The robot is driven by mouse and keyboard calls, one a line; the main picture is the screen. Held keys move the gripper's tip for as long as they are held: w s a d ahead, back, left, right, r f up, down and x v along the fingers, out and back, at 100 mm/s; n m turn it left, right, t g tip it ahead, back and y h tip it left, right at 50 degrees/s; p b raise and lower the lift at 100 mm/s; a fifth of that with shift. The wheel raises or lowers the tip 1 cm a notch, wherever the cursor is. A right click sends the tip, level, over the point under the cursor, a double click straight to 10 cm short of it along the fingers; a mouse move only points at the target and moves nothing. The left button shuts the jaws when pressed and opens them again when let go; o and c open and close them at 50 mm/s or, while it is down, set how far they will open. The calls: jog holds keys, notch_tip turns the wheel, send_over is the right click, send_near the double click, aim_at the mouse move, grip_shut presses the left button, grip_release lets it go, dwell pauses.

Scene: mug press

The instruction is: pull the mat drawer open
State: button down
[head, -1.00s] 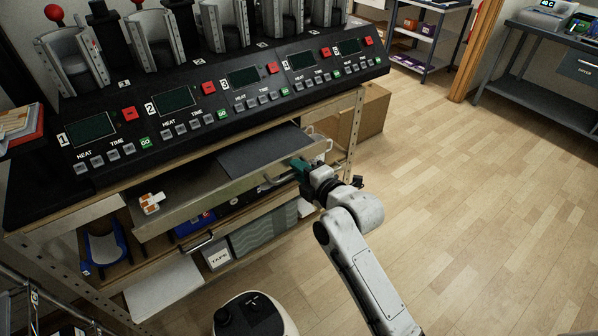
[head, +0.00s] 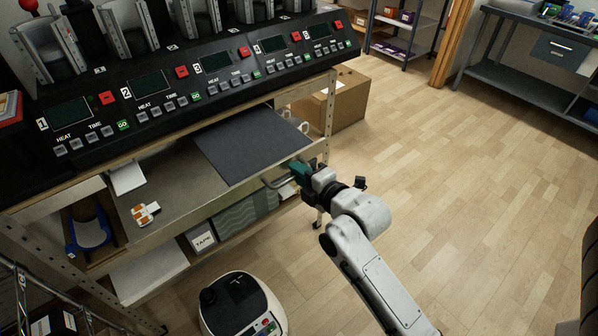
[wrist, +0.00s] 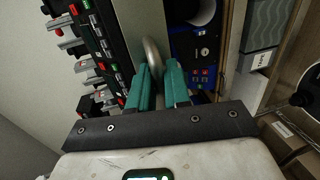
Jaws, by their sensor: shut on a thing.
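The mat drawer (head: 165,190) is pulled well out from under the bench of mug presses in the head view. A dark mat (head: 250,143) lies flat in it, and a small orange and white item (head: 145,213) lies near its left front. My gripper (head: 300,170) is at the drawer's front, right of its middle. Its teal fingers are shut on the bar handle (head: 275,180). In the wrist view the fingers (wrist: 160,75) close around the curved metal handle (wrist: 152,55). The part of the handle between the fingers is hidden.
The press console (head: 170,85) runs above the drawer. Below are a lower shelf with a box marked TAPE (head: 202,240) and a round white machine (head: 243,305) on the floor. A cardboard box (head: 335,100) stands behind right. The wooden floor at right is clear.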

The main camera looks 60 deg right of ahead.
jog(key=c, duration=1.3)
grip_release()
jog(key=shift+b+v, duration=0.95)
jog(key=shift+v, duration=4.4)
